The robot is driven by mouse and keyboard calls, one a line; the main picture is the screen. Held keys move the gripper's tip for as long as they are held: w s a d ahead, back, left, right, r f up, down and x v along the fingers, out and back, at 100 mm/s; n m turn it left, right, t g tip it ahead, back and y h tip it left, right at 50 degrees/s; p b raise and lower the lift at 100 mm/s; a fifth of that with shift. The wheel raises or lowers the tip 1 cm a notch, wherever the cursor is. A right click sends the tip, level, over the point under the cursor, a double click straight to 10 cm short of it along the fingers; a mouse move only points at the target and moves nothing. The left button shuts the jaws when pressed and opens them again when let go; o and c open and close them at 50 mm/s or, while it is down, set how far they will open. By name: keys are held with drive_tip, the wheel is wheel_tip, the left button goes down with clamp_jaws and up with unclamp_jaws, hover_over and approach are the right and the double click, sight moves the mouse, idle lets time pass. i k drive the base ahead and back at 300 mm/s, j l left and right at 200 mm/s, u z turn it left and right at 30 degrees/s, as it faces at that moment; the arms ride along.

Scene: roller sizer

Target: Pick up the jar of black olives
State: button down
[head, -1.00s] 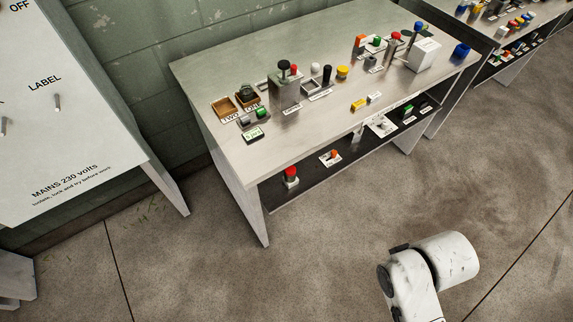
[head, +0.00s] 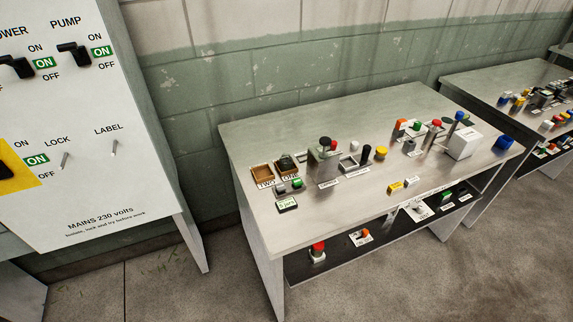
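I cannot make out a jar of black olives for certain. Many small items stand on a grey metal bench (head: 330,215), too small to read. Among them are a black upright cylinder (head: 366,154), a dark rounded item (head: 286,162) at the wooden tray marked ONE, and a grey block with a dark knob (head: 325,143). Whether any of these is the jar, I cannot tell. My gripper is not in view.
A large panel (head: 95,190) with switches and a "MAINS 230 volts" label stands at the left. A white box (head: 463,143) and a blue cylinder (head: 504,141) are at the bench's right end. A second bench (head: 470,80) stands farther right. Bare floor lies in front.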

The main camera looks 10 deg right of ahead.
sight(285, 162)
drive_tip(key=i+j+z, duration=0.3)
drive_tip(key=i+j, duration=0.15)
drive_tip(key=i, duration=0.15)
drive_tip(key=i+j+z, duration=0.35)
drive_tip(key=i+j, duration=0.2)
